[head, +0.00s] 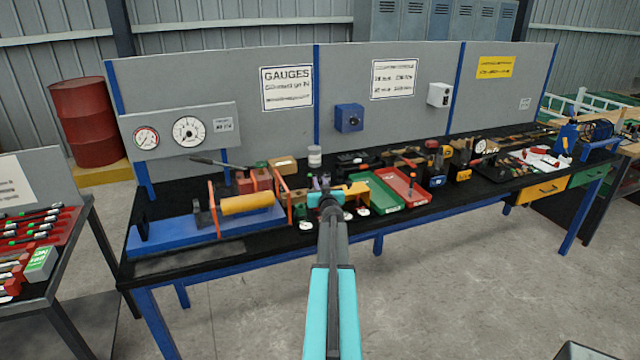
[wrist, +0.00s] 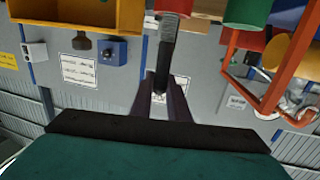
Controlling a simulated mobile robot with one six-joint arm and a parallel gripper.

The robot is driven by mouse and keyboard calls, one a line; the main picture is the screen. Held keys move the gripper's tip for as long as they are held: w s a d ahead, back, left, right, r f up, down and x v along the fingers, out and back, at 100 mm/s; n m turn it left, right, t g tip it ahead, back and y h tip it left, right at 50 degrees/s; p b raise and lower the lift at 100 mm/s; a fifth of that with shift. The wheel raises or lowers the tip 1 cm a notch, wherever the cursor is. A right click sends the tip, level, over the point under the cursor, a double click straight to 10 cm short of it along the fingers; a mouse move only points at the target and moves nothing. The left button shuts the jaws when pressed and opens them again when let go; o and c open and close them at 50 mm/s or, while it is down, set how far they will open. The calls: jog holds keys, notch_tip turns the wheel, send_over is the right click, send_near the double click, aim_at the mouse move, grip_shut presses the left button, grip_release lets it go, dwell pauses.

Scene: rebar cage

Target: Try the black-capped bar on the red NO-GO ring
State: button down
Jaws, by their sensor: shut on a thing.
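My gripper (head: 325,194) is over the front middle of the black-topped bench in the head view. In the wrist view its dark purple fingers (wrist: 163,98) are shut on a grey ribbed bar (wrist: 167,60). I cannot tell for sure that the red part is the NO-GO ring. In the head view my gripper hides part of this area.
A blue machine with a yellow roller (head: 246,203) and orange guards stands left of my gripper. A yellow block (head: 356,190), a green tray (head: 378,193) and a red tray (head: 402,186) lie close to the right. A panel with signs closes the back.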

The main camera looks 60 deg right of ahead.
jog(key=shift+f+b, duration=0.55)
jog(key=shift+f, duration=0.3)
jog(key=c, duration=1.6)
grip_release()
jog(key=shift+a, duration=0.1)
jog(key=shift+b+v, duration=0.65)
jog(key=shift+v, duration=6.2)
